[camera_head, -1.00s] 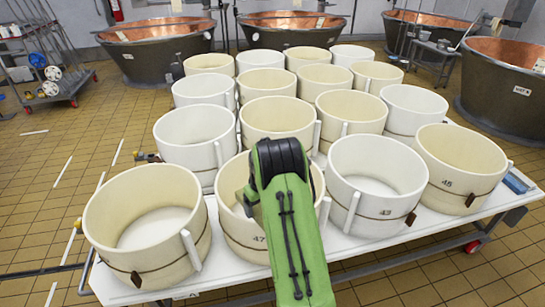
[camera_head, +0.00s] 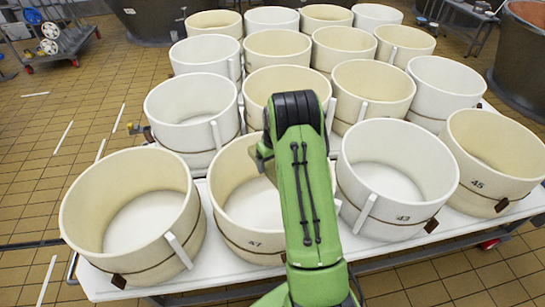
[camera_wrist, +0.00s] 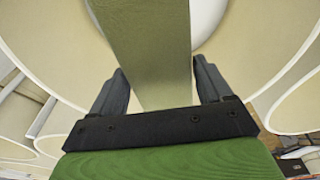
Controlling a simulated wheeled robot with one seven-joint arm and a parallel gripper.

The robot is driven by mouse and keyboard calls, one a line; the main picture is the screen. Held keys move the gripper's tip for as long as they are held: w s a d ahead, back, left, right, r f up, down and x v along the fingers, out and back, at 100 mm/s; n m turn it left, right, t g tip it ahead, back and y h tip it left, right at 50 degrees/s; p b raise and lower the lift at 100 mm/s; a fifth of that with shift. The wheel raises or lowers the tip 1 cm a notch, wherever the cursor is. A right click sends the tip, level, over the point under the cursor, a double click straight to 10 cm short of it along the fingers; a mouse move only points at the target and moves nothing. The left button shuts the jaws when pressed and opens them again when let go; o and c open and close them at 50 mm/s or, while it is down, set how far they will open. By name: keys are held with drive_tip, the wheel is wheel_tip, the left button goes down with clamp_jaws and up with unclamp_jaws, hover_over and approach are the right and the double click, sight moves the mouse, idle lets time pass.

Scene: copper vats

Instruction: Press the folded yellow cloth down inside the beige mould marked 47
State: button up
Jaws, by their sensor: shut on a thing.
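The beige mould marked 47 (camera_head: 232,232) stands in the front row on the white table, between a plain beige mould and white mould 43. My green arm reaches over it and hides its right part. In the wrist view my gripper (camera_wrist: 162,88) is shut on a flat olive-yellow strip, which looks like the folded yellow cloth (camera_wrist: 150,45). The strip stretches away from the fingers over a round beige mould (camera_wrist: 250,45) with a pale floor. I cannot tell whether the cloth touches the floor or wall.
White mould 43 (camera_head: 385,222) stands close on the right, beige mould 45 (camera_head: 485,190) beyond it. A plain beige mould (camera_head: 95,250) is on the left. Several more moulds fill the white table (camera_head: 110,285) behind, with little room between them.

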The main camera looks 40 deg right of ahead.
drive_tip(key=b, duration=2)
hover_over(271, 214)
drive_tip(key=f, duration=2.7)
drive_tip(key=shift+s, duration=0.2)
drive_tip(key=shift+d+f+p, duration=0.1)
drive_tip(key=shift+f+p, duration=0.2)
drive_tip(key=shift+f, duration=0.8)
drive_tip(key=shift+f, duration=0.8)
drive_tip(key=shift+s+f, duration=0.15)
drive_tip(key=shift+f, duration=0.1)
drive_tip(key=o, duration=1.1)
drive_tip(key=shift+r, duration=0.1)
drive_tip(key=r+p, duration=0.1)
drive_tip(key=r, duration=0.4)
drive_tip(key=s+r+p, duration=0.1)
drive_tip(key=r+p, duration=0.1)
drive_tip(key=r, duration=0.3)
drive_tip(key=r+p, duration=0.2)
drive_tip(key=r, duration=0.3)
drive_tip(key=shift+s+r, duration=0.25)
drive_tip(key=shift+s, duration=0.15)
drive_tip(key=shift+r, duration=0.1)
